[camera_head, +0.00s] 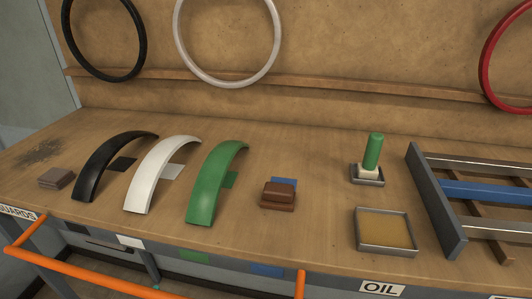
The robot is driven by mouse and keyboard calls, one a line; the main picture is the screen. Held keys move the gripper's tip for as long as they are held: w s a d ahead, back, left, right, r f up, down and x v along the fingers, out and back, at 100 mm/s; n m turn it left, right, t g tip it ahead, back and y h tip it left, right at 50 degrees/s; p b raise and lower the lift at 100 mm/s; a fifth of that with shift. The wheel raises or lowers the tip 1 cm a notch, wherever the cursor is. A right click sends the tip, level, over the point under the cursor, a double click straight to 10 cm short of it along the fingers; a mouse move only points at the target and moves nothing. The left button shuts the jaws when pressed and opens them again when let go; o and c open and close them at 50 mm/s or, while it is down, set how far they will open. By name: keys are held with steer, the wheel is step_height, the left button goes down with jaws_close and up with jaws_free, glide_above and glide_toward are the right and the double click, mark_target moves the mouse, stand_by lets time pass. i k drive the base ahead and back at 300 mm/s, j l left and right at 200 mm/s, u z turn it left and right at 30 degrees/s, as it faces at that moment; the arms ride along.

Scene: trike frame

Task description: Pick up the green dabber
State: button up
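The green dabber (374,152) stands upright on the wooden workbench, right of the picture's middle. It has a green cylindrical handle and a pale lower part that sits in a small grey square tray (367,181). Nothing touches its handle. My gripper is not in view.
A shallow oil tray (384,249) sits in front of the dabber. A grey rack with a blue bar (487,193) stands to the right. Brown blocks (278,196) and a green fender (213,185) lie to the left. An orange rail (100,269) runs along the bench front.

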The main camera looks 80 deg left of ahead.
mark_target(367, 170)
steer(key=u, duration=2)
